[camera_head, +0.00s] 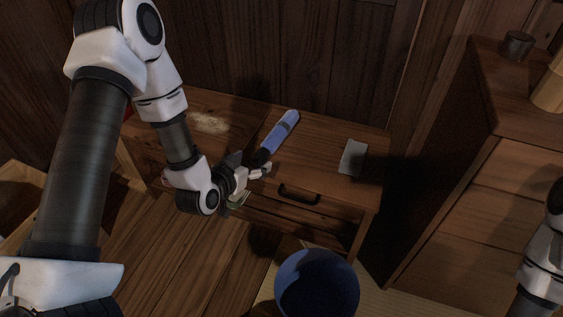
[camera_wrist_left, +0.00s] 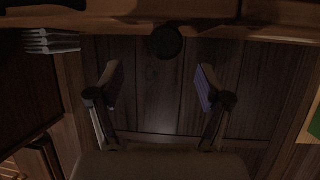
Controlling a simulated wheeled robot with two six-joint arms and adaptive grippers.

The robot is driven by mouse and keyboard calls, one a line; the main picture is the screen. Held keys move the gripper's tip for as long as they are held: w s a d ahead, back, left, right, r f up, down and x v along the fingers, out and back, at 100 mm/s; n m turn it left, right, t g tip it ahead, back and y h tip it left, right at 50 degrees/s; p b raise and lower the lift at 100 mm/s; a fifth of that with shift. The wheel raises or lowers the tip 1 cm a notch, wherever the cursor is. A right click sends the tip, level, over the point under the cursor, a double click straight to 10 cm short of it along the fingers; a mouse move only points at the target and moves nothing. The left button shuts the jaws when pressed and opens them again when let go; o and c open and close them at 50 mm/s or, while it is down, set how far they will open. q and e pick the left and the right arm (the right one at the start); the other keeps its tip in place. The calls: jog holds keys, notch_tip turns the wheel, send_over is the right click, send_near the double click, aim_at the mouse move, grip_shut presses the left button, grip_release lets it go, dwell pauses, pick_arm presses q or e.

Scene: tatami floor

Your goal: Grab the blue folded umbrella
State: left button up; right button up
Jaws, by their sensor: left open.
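The blue folded umbrella (camera_head: 282,133) lies on top of the low wooden cabinet in the head view. Its dark handle end points toward the front edge. My left gripper (camera_head: 257,170) is at that front edge, close to the handle end, and partly covers it. In the left wrist view my left gripper (camera_wrist_left: 158,82) has its fingers spread wide with nothing between them. A dark round end (camera_wrist_left: 166,42) shows just beyond the fingers there, and it looks like the umbrella's handle end. I cannot tell whether a finger touches it. My right gripper is out of view.
The cabinet (camera_head: 325,147) has a dark drawer handle (camera_head: 299,194) and a grey flat item (camera_head: 353,157) on top. A blue bin (camera_head: 318,286) stands in front. A taller cabinet (camera_head: 450,190) with a dark cup (camera_head: 517,44) stands at right. A wooden wall is behind.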

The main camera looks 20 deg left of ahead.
aim_at(264, 153)
pick_arm(q)
jog(key=shift+w+a+f+b, duration=0.1)
jog(key=shift+f+b, duration=0.2)
jog(key=shift+f, duration=0.4)
jog(key=shift+w, duration=0.25)
jog(key=b+x, duration=0.4)
jog(key=x, duration=0.3)
jog(key=shift+w+a+r+b, duration=0.15)
jog(key=shift+w+b, duration=0.05)
jog(key=shift+b, duration=0.1)
jog(key=shift+r, duration=0.2)
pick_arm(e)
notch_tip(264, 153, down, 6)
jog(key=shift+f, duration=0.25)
pick_arm(q)
jog(key=c, duration=1.4)
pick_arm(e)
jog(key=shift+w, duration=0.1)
